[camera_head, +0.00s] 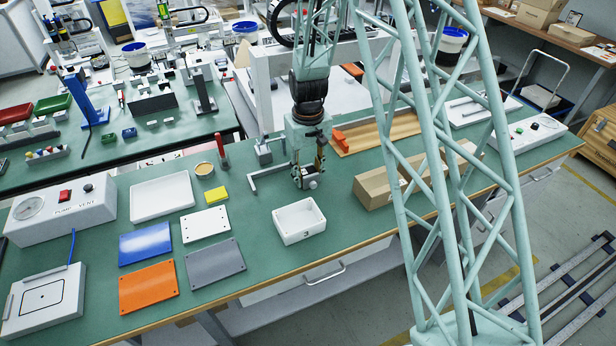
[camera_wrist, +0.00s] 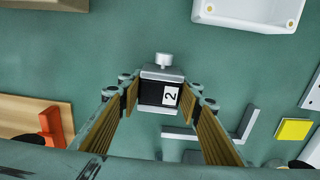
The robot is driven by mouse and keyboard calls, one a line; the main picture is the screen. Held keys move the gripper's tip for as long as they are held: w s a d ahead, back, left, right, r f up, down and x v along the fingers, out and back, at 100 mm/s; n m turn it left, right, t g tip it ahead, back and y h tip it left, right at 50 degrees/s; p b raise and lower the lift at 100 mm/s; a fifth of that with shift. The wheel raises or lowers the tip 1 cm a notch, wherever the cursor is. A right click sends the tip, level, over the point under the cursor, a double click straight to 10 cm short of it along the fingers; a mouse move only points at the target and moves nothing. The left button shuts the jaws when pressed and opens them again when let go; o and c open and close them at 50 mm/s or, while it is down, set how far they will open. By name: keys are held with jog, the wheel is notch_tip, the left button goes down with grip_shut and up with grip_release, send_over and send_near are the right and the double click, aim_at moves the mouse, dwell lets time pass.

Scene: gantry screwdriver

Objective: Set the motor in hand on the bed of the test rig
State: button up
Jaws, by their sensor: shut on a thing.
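My gripper (camera_head: 309,182) hangs over the middle of the green bench and is shut on a motor (camera_wrist: 158,92). The motor has a dark body, silver ends, a silver shaft and a white label reading 2. In the wrist view it sits between the two ribbed fingers, its shaft pointing to the picture's top. In the head view the motor (camera_head: 309,184) is partly covered by the fingers; its height above the bench is hard to judge. I cannot tell for sure which apparatus is the test rig; a pale unit with buttons (camera_head: 523,131) stands at the bench's right end.
A wooden tray with an orange tool (camera_head: 341,141) is behind right. A brown box (camera_head: 377,190) stands right. Coloured plates (camera_head: 147,287) lie left.

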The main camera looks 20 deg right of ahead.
aim_at(308, 171)
dwell(0.4)
jog(key=o, duration=1.3)
jog(key=shift+c, duration=0.2)
jog(key=shift+r, duration=0.1)
notch_tip(308, 171, up, 11)
jog(key=p, duration=0.2)
jog(key=shift+p, duration=0.4)
jog(key=shift+r, duration=0.45)
jog(key=shift+r, duration=0.1)
